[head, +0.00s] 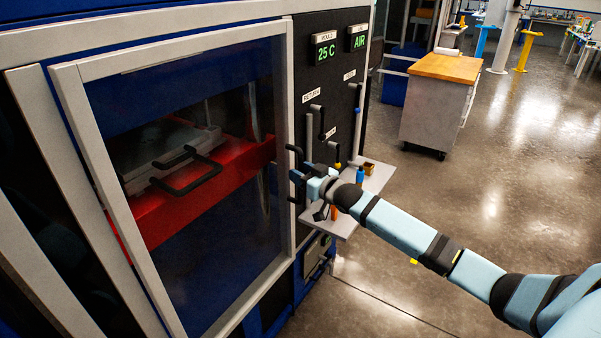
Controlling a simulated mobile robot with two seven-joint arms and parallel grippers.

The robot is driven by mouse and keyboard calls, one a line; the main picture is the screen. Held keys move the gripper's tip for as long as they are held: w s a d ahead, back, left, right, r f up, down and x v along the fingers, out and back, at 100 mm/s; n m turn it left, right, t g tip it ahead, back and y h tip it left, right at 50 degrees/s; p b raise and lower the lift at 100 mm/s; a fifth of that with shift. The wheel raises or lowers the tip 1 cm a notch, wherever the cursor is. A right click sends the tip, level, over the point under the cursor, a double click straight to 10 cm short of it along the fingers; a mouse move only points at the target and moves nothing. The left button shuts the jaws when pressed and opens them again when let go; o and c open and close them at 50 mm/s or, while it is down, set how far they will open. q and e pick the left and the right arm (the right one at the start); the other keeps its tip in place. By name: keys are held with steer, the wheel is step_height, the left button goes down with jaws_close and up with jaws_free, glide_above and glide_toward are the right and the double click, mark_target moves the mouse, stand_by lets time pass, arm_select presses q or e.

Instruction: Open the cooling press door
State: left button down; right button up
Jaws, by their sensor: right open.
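The cooling press door (282,105) is a light grey frame around a clear pane, and it looks shut. Behind the pane are a red platen (195,195) and a grey mould with black handles (172,150). A black door handle (292,158) stands on the right side of the frame. My right gripper (300,180) is at that handle, with its open fingers pointing left towards it. I cannot tell whether the fingers touch or surround the handle. My left gripper is not in view.
A dark control panel (343,78) with green displays and black levers stands right of the door. A small shelf (378,176) with small items sits beneath my right wrist. A wood-topped cabinet (440,100) stands farther back. Open floor (480,190) lies to the right.

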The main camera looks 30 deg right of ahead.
steer(key=shift+w, duration=0.3)
jaws_close()
steer(key=shift+s, duration=0.15)
